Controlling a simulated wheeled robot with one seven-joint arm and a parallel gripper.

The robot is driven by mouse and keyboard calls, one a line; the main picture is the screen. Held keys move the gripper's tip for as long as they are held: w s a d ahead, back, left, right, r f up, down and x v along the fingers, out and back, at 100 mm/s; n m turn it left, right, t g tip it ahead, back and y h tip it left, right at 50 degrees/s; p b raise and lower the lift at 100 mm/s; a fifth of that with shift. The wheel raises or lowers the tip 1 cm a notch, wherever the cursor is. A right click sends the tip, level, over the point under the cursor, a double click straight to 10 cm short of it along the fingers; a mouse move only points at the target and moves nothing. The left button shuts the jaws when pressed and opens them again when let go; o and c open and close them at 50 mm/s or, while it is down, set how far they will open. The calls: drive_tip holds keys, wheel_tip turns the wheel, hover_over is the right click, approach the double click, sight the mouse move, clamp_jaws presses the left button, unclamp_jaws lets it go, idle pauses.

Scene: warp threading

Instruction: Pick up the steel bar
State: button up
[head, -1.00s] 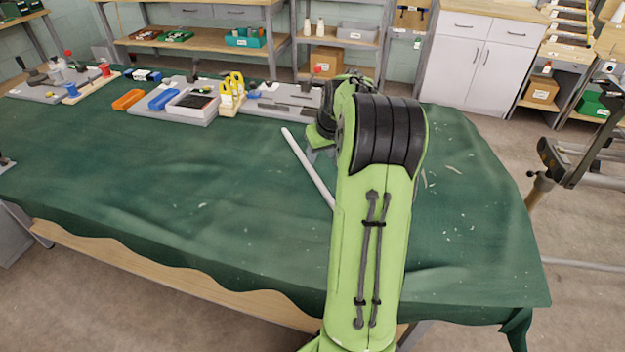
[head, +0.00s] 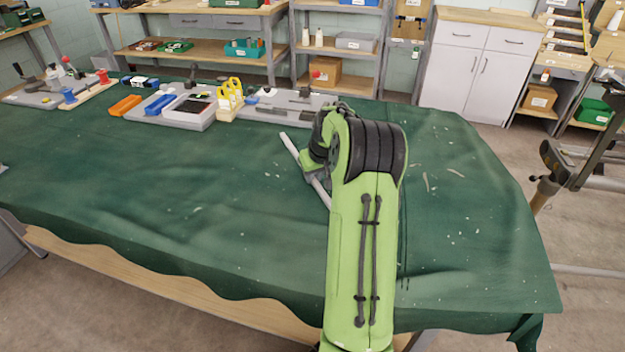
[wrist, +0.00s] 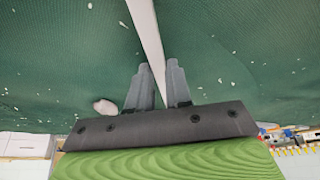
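The steel bar (head: 289,145) is a long, pale, thin rod lying slantwise on the green cloth of the table. My forearm and wrist cover its middle part in the head view. In the wrist view the bar (wrist: 146,28) runs from the top edge down between the two grey fingers of my gripper (wrist: 159,75). The fingers are apart, one on each side of the bar and close to it. I cannot tell whether they touch it. In the head view my gripper is mostly hidden behind my wrist.
The green cloth (head: 150,210) is clear left of the bar. Grey trays (head: 172,122), an orange bin (head: 125,105) and a yellow holder (head: 230,95) stand along the far edge. A small pale lump (wrist: 105,106) shows beside the gripper. Shelves and a white cabinet (head: 475,70) stand behind.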

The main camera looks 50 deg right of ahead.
clamp_jaws()
drive_tip(key=shift+r, duration=0.1)
idle(0.9)
